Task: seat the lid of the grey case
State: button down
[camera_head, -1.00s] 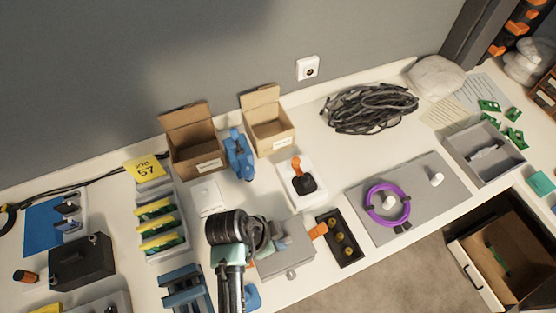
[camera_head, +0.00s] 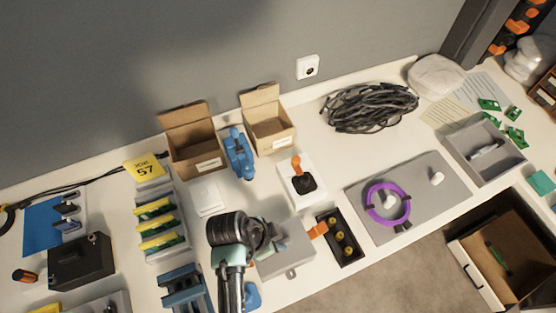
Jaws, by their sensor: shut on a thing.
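The grey case (camera_head: 291,262) sits near the front edge of the bench, in the lower middle of the head view, with a small tab on its front side. Its flat grey lid (camera_head: 294,240) is at the top of the case. My gripper (camera_head: 268,243) is at the left side of the lid and shut on it; my wrist covers much of the fingers and the lid's left part. I cannot tell whether the lid lies flush or sits slightly raised.
A black tray with yellow round parts (camera_head: 340,238) and an orange piece (camera_head: 317,230) stand close on the right. A joystick (camera_head: 302,180) stands behind. Blue holders (camera_head: 184,287) are left. A grey board with a purple ring (camera_head: 432,203) lies farther right.

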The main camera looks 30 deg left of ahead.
jog(key=shift+f+b, duration=0.45)
jog(key=shift+f, duration=0.25)
jog(key=c, duration=0.8)
grip_release()
jog(key=v, duration=1.3)
